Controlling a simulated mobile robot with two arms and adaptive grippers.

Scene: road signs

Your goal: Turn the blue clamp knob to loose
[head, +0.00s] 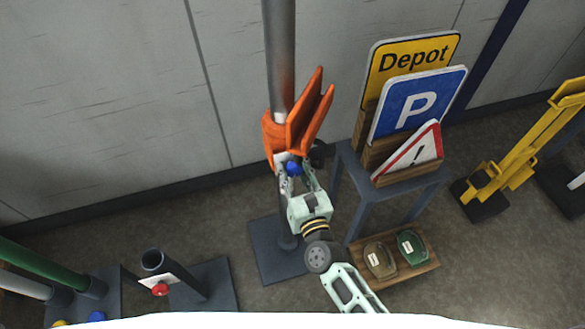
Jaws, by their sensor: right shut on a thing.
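The blue clamp knob (294,169) sits at the front of the orange clamp bracket (288,135) on the upright grey post (279,60). My right gripper (294,172) is at the knob, its two fingers on either side of it and shut on it. The fingers partly hide the knob and the white label behind it. Which way the knob is turned cannot be read. My left gripper is not in view.
A rack (385,190) with Depot, parking and warning signs stands right of the post. A wooden tray (425,264) lies below it. A yellow stand (515,160) is at the right. An empty socket stand (153,261) with a red knob is at lower left.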

